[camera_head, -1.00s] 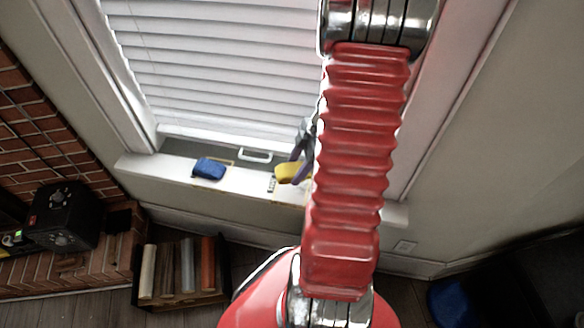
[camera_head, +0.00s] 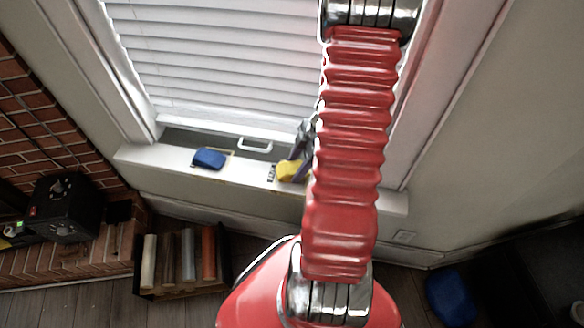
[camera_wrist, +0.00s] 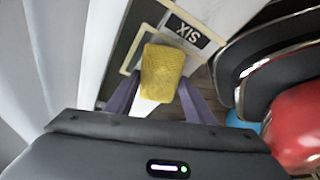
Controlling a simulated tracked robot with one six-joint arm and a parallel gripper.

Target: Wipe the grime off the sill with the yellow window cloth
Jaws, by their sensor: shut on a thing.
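The yellow cloth (camera_head: 289,171) is at the white sill (camera_head: 255,177), right of its middle and partly behind my arm. In the wrist view the yellow cloth (camera_wrist: 164,62) is a textured block between the purple fingers of my gripper (camera_wrist: 158,85). My gripper (camera_head: 301,158) is shut on it, mostly hidden by the red arm in the head view. I cannot tell whether the cloth touches the sill. I cannot make out grime clearly.
A blue cloth (camera_head: 210,158) lies on the sill to the left. A white handle (camera_head: 255,145) is on the window's lower edge, below the blinds (camera_head: 220,60). A crate of upright items (camera_head: 180,262) and a black box (camera_head: 64,207) stand lower left. Bare sill lies between the cloths.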

